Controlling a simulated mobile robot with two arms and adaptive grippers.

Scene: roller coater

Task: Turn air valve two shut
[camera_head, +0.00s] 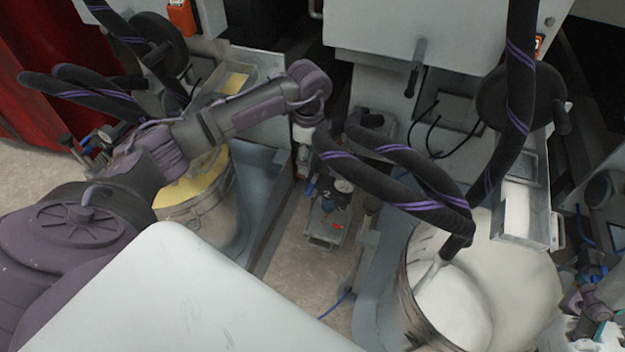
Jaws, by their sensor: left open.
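A small air valve unit (326,215) stands low between the two machines, with a round gauge, a blue part and a mark that looks like "2". The valve's handle position is too small to tell. My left arm reaches in from the left. My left gripper (304,128) points down, above and slightly left of the valve unit, open. I cannot see it touching the valve. Its fingertips are small and partly hidden by the wrist. Purple-grey parts at the lower right edge may belong to my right gripper (592,302); their jaws cannot be made out.
Thick black hoses with purple stripes (405,175) hang close to the right of my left gripper. A bucket of yellow paint (207,215) stands left, a larger bucket of white paint (405,305) right. Grey machine housings (385,40) are behind. A narrow strip of floor (305,265) is free.

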